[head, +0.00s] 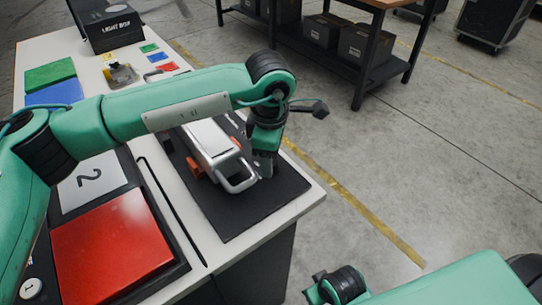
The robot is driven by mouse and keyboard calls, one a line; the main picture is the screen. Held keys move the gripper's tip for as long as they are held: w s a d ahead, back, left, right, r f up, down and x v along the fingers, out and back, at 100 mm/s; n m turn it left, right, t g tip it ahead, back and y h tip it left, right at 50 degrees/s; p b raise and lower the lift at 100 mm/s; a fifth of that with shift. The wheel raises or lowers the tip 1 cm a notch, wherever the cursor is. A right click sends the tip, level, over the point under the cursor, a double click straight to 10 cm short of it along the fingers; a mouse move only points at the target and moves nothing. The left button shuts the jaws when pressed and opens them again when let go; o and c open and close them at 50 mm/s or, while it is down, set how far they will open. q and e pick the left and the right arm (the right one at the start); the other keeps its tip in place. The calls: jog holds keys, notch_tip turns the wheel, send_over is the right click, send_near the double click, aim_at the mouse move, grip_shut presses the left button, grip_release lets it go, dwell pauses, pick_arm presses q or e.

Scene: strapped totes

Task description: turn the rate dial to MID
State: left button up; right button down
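No rate dial or MID mark can be made out; my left arm crosses the view and may cover it. A white and grey device (212,143) with orange clips and a looped handle lies on a black mat (240,213). My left gripper (266,170) points down beside the device's handle end, at its right. Its fingers look close together, but whether they are open or shut, or touch the device, is unclear. My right wrist shows at the bottom edge, apart from the table; its fingertips are out of frame.
On the white table (40,48) lie a red panel (110,245), a card marked 2 (90,182), green (50,75) and blue (55,94) blocks, and a black light box (107,28). A workbench (335,58) with bins stands behind.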

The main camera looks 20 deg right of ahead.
pick_arm(q)
notch_tip(320, 180, up, 13)
jog(key=shift+s+a+f, duration=0.15)
jog(key=shift+s+a, duration=0.05)
jog(key=shift+s, duration=0.15)
